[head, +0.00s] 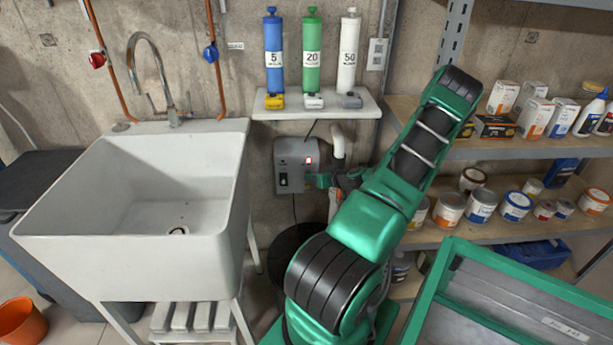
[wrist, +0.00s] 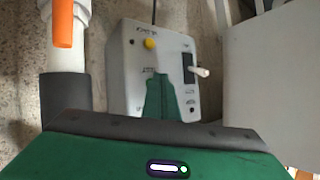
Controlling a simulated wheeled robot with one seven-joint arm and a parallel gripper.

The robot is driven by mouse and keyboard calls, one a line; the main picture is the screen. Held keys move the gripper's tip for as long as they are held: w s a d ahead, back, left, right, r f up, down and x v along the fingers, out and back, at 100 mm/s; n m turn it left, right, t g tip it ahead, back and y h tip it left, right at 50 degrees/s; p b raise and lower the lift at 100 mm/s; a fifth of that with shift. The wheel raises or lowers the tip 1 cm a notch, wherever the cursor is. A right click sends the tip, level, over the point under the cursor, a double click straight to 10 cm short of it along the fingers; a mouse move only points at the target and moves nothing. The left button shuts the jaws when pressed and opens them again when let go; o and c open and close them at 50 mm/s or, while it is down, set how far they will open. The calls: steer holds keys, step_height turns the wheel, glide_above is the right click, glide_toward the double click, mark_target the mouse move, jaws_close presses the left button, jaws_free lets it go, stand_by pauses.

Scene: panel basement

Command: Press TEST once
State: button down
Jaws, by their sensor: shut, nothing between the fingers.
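A grey control box (head: 292,182) is on the wall below the small shelf, right of the sink. A red light (head: 308,160) glows on its front, with a dark switch (head: 283,180) at its left. The wrist view shows the box (wrist: 125,75) closer, with a yellow round button (wrist: 150,43), a dark switch with a pale lever (wrist: 202,72) and small labels I cannot read. My gripper (head: 322,180) is shut and empty at the box's right side. In the wrist view its green fingers (wrist: 160,78) cover part of the box face; I cannot tell whether they touch it. No TEST marking is legible.
A white sink (head: 130,240) stands left of the box. The small shelf (head: 350,108) above holds blue, green and white cylinders. A pale pipe (head: 338,145) runs close beside the box. Shelving with cans (head: 482,205) and a green-rimmed bin (head: 440,285) are at the right.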

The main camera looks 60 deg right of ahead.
steer(key=shift+a, duration=0.1)
stand_by(0.3)
steer(key=shift+s+a, duration=0.5)
steer(key=shift+a, duration=0.1)
steer(key=s+a, duration=0.1)
steer(key=a, duration=0.1)
steer(key=s+a, duration=0.1)
steer(key=s, duration=0.1)
steer(key=shift+a, duration=0.4)
stand_by(0.9)
